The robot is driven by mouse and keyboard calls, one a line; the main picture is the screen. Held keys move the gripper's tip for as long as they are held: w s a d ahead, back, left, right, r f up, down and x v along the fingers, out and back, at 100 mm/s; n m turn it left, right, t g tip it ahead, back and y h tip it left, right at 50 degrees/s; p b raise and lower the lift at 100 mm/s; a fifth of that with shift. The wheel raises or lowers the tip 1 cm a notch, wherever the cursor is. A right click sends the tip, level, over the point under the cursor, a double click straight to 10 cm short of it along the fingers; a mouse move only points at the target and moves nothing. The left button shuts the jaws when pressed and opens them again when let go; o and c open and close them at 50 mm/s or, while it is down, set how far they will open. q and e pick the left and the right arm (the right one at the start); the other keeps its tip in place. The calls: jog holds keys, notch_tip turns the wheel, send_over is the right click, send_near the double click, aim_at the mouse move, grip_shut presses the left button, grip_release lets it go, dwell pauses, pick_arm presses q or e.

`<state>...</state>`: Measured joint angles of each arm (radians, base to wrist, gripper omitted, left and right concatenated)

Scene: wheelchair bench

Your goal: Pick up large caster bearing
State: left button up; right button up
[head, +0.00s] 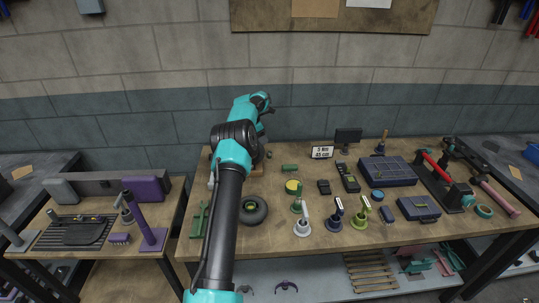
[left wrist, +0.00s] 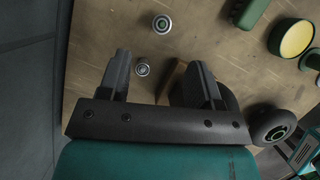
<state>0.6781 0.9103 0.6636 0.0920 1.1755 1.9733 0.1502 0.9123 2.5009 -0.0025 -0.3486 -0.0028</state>
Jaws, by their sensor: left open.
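Two small round metal bearings lie on the wooden bench in the left wrist view. The one farther from the gripper (left wrist: 162,24) looks slightly larger, with a greenish centre. The other bearing (left wrist: 142,67) appears between the fingers, nearer the left one. My left gripper (left wrist: 158,80) is open and empty, with its fingers pointing at the bench. In the head view my left arm reaches over the bench's left part and hides much of the gripper. I cannot make out the bearings there. My right gripper is not in view.
A brown wooden block (left wrist: 172,80) lies by the right finger. Casters, tools and cases fill the bench's right side.

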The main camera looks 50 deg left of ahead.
aim_at(269, 152)
pick_arm(q)
jog(key=shift+x, duration=1.95)
jog(key=shift+s+x, duration=0.2)
jog(key=shift+x, duration=2.35)
jog(key=shift+d, duration=0.1)
jog(key=shift+c, duration=0.3)
jog(key=c, duration=0.9)
